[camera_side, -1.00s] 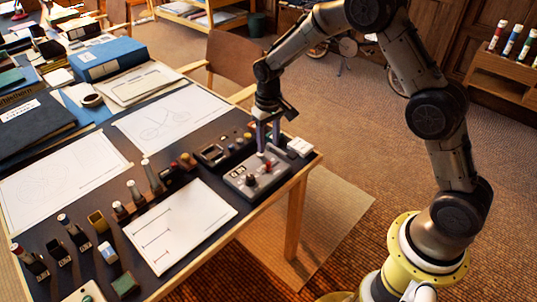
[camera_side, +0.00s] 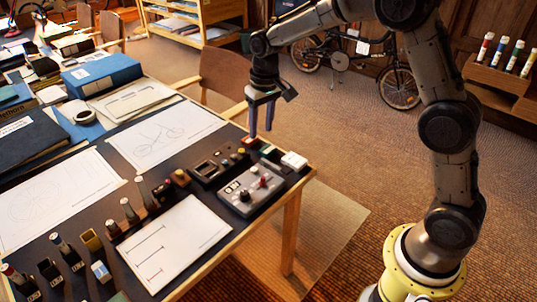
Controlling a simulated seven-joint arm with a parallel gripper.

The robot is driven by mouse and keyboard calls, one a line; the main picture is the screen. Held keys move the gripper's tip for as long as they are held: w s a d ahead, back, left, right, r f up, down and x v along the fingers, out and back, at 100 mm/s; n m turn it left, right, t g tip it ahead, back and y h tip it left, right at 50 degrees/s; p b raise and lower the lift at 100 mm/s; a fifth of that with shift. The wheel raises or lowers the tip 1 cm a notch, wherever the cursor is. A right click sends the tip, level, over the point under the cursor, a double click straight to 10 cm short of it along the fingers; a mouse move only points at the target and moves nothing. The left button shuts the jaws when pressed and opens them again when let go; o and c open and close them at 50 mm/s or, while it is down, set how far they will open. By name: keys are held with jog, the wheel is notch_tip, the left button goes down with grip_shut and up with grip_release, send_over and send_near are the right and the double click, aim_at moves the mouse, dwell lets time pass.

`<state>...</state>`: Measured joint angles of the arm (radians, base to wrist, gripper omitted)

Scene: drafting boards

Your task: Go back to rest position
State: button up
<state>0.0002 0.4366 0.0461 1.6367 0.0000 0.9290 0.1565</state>
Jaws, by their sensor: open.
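My gripper (camera_side: 261,117) points down above the back right part of the dark-topped table (camera_side: 225,148). Its two purple-grey fingers are apart, with nothing between them. The fingertips appear above and behind a grey control box (camera_side: 250,193) with a red and a dark knob; the exact height cannot be told. My arm arches from its yellow base ring at the right over to the table.
A dark device (camera_side: 219,161) and a white block (camera_side: 294,161) are near the control box. White drawing sheets (camera_side: 168,135), several stampers and a blue binder (camera_side: 102,74) cover the table. A wooden chair (camera_side: 228,80) stands behind; a bicycle (camera_side: 345,62) stands farther back.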

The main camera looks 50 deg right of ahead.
jog(key=s+r+t, duration=0.4)
jog(key=s+r, duration=1.1)
jog(key=s+f+n, duration=0.1)
jog(key=s+f, duration=0.1)
jog(key=s, duration=0.6)
jog(key=s+f, duration=0.3)
jog(key=s, duration=0.5)
jog(key=shift+n+t, duration=0.3)
jog(key=shift+n, duration=0.1)
jog(key=shift+c, duration=0.3)
